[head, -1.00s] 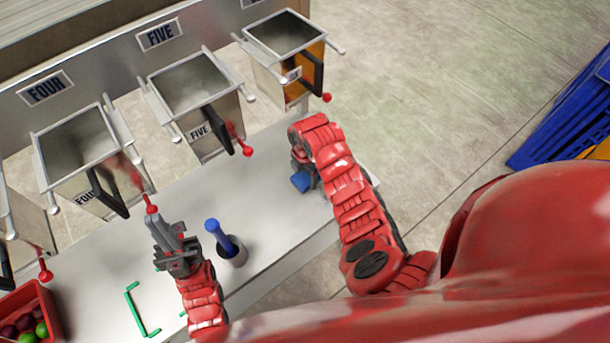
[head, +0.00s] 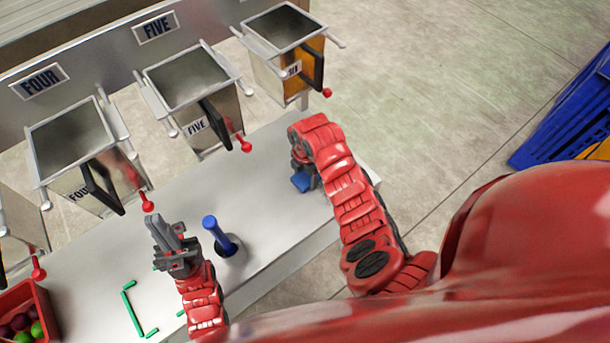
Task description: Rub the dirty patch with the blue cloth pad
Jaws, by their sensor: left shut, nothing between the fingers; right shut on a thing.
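My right gripper (head: 303,166) points down over the right end of the grey table and is mostly hidden by its own wrist. It is shut on the blue cloth pad (head: 301,183), whose edge shows just below the gripper at the tabletop. I cannot tell whether the pad touches the surface. The dirty patch cannot be made out; the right arm may cover it. My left gripper (head: 160,229) is shut and empty above the table, left of the blue-handled tool.
A blue-handled tool (head: 214,230) stands in a dark holder. Metal bins (head: 190,85) with red-knobbed levers line the back. Green corner markings (head: 130,310) lie front left, beside a red crate (head: 42,300) of fruit. A blue crate (head: 560,125) stands on the floor at right.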

